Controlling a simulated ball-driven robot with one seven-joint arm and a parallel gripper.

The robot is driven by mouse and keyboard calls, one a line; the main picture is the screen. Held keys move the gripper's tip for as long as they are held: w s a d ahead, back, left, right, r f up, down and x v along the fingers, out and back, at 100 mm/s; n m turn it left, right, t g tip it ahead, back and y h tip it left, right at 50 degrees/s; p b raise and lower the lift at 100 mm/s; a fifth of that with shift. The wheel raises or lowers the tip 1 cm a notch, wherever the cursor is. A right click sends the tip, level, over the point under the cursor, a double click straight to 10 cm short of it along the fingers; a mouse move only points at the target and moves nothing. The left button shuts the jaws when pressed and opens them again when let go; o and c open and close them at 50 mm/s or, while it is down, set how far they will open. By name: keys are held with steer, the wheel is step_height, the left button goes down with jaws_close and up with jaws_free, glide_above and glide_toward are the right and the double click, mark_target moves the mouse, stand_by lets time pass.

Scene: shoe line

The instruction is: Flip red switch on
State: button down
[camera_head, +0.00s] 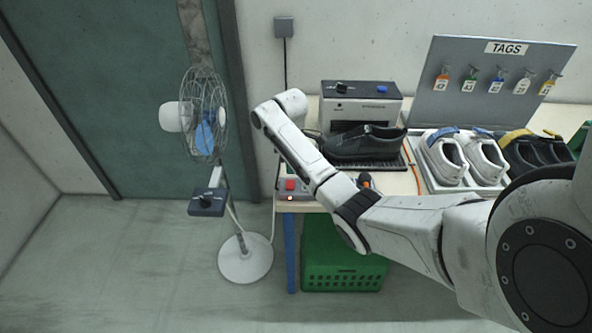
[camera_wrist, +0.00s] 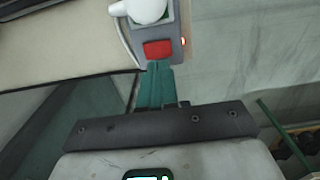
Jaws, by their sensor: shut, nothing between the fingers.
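The red switch (camera_head: 290,184) sits on a small grey box at the front left corner of the workbench. In the wrist view the red switch (camera_wrist: 157,49) is near the top centre, with a small glowing light (camera_wrist: 183,41) beside it. The teal fingers of my gripper (camera_wrist: 158,72) are shut and empty, with their tips just below the switch in the picture. I cannot tell whether they touch it. In the head view I cannot make out my gripper's fingers.
A black shoe (camera_head: 362,143) stands before a grey machine (camera_head: 360,108) on the bench. White shoes (camera_head: 462,158) are on a tray at right, below a tag board (camera_head: 480,85). A fan (camera_head: 204,115) stands at left. A green crate (camera_head: 343,262) is under the bench.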

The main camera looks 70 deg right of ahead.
step_height(320, 180, up, 8)
steer(key=shift+w+r, duration=0.15)
steer(key=shift+w, duration=0.05)
stand_by(0.3)
stand_by(0.4)
steer(key=b, duration=0.2)
steer(key=d+b, duration=0.1)
steer(key=b, duration=0.2)
steer(key=shift+w+d+f, duration=0.1)
steer(key=shift+w+f, duration=0.2)
steer(key=shift+w, duration=0.1)
steer(key=shift+r+b, duration=0.25)
steer(key=shift+b, duration=0.05)
